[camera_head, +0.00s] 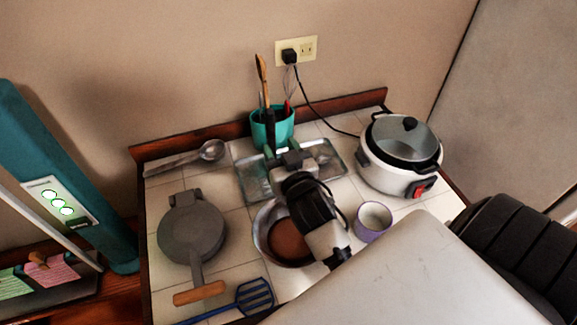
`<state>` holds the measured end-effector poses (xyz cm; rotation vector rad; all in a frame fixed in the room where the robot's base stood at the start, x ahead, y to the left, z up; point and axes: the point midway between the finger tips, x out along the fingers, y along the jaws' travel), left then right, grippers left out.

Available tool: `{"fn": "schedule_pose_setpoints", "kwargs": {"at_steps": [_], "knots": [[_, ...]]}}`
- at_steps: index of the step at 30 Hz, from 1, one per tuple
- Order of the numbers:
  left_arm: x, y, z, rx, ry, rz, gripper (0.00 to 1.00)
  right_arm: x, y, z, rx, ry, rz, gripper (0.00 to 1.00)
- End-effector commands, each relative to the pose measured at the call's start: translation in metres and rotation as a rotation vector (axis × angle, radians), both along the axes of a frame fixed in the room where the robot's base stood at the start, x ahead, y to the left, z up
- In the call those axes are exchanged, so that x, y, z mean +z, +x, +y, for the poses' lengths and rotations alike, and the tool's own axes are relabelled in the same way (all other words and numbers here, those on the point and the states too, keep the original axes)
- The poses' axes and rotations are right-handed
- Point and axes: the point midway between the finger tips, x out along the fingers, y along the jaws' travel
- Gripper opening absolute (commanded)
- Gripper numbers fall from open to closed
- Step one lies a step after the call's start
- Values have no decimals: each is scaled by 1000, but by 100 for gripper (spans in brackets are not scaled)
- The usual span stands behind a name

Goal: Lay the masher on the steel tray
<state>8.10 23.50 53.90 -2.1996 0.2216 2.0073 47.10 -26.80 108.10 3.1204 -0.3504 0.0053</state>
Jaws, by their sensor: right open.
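The steel tray (250,183) lies at the back middle of the tiled counter, in front of the teal utensil cup. My right gripper (282,150) is open over the tray and hides its middle; I see nothing between its fingers. A blue tool with a slotted head (257,296), which looks like the masher, lies at the front edge of the counter. Its handle runs left out of the frame at the bottom. It is well apart from the tray and from my right gripper. My left gripper is not in view.
A pan with brown contents (287,240) lies partly under my right arm, with a purple cup (373,221) beside it. A rice cooker (400,155) stands right. A grey press (191,228) and a metal ladle (210,151) lie left. The teal cup (285,127) holds upright utensils.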

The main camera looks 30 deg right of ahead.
Motion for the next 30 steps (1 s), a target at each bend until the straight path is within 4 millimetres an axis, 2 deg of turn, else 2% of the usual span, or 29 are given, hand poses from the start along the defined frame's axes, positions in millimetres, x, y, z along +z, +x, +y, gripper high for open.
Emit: {"fn": "schedule_pose_setpoints", "kwargs": {"at_steps": [3, 10, 30], "knots": [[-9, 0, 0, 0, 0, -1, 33, -4, -25, 6, 0, 2, 3, 48], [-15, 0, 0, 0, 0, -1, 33, -2, -51, 12, 0, 0, 2, 48], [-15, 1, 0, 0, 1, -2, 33, 0, -55, 13, 0, 0, 0, 48]]}}
